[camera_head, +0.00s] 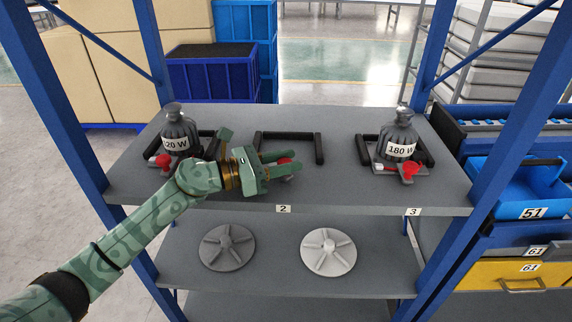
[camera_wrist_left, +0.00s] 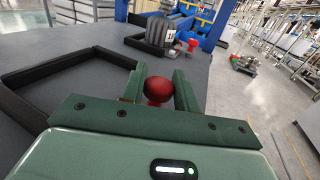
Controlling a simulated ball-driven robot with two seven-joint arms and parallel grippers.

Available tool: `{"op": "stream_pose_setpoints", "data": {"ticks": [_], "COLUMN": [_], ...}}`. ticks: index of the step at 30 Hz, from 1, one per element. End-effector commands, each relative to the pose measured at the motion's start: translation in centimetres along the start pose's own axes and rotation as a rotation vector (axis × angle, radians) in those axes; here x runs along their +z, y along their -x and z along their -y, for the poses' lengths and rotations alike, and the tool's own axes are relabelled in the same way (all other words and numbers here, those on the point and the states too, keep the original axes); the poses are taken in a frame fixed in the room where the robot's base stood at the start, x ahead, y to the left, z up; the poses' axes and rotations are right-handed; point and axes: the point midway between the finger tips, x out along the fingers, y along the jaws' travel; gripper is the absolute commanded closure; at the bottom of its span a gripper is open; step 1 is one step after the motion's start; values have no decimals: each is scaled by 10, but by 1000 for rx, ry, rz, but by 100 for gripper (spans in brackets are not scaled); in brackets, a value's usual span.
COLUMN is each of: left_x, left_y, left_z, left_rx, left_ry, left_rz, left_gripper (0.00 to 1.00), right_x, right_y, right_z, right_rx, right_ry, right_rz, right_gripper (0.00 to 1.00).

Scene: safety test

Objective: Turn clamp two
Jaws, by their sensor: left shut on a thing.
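The red ball knob of clamp two (camera_head: 284,160) sits above the shelf label "2", by a black open-sided frame (camera_head: 290,135) with nothing standing in it. My left gripper (camera_head: 281,164) reaches in from the left and is shut on this knob. In the left wrist view the red knob (camera_wrist_left: 158,88) is between the two green fingers. The clamp's body is mostly hidden by the gripper. My right gripper is not in view.
A grey "20 W" canister (camera_head: 178,135) with a red-knobbed clamp stands left, partly behind my arm. A "180 W" canister (camera_head: 397,137) with another red-knobbed clamp (camera_head: 410,169) stands right. Two round discs lie on the lower shelf (camera_head: 290,277). Blue posts (camera_head: 535,95) flank the shelf.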

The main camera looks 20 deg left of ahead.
Motion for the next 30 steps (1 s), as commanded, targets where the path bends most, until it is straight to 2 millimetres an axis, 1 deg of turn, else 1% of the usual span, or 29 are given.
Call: {"op": "stream_pose_setpoints", "data": {"ticks": [8, 9, 11, 24, 26, 29, 30], "left_x": [-1, -1, -1, 0, -1, -1, -1], "left_y": [0, 0, 0, 2, 7, 22, 32], "left_z": [0, 0, 0, 0, 0, 0, 0], "left_rx": [-1, -1, 0, 1, 1, 2, 3], "left_ry": [1, 1, 1, 0, 0, 0, -1], "left_rz": [-3, -3, -2, -1, -2, -3, -5], "left_gripper": [92, 67, 50, 50, 50, 50, 50], "right_x": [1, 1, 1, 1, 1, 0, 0], "right_y": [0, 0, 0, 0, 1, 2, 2], "right_z": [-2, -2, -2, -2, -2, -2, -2], "right_rx": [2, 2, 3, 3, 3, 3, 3], "right_ry": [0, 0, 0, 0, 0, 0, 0], "right_rz": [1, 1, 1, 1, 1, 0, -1], "right_gripper": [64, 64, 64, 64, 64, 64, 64]}}
